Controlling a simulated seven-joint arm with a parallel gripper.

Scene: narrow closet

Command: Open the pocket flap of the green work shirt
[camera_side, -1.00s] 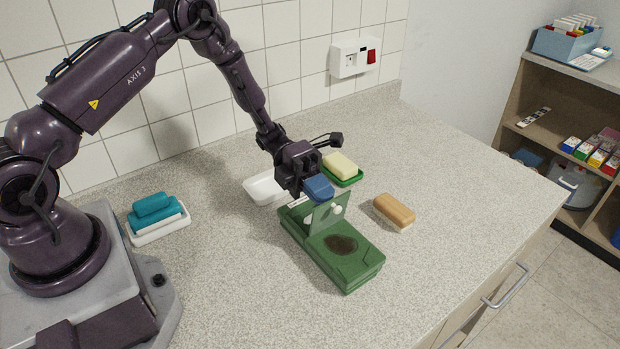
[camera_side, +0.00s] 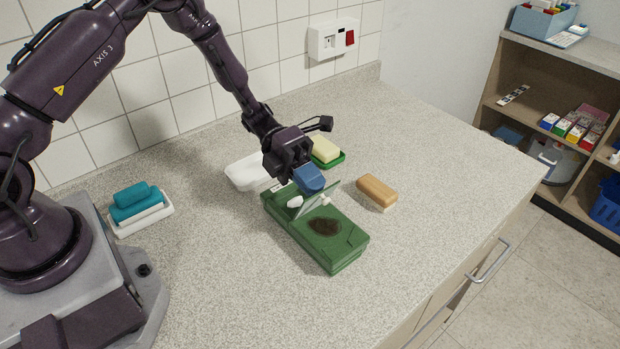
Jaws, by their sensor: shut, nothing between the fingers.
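The green work shirt (camera_side: 345,247) lies folded into a flat block on the counter, with a dark round stain (camera_side: 325,226) on top. Its pocket flap (camera_side: 319,199) is lifted off the shirt and stands tilted, seen nearly edge-on. Small white pieces (camera_side: 294,202) show beside the flap. My gripper (camera_side: 309,180), with blue at its tip, is shut and empty just above the shirt's far end, close to the flap's upper edge. I cannot tell whether it touches the flap. The gripper hides part of the shirt's far end.
A tan brush or sponge (camera_side: 377,191) lies right of the shirt. A yellow bar in a green dish (camera_side: 333,163) and a white dish (camera_side: 240,173) stand behind. Teal folded pieces (camera_side: 137,203) sit on a white tray at left. The counter's front is clear.

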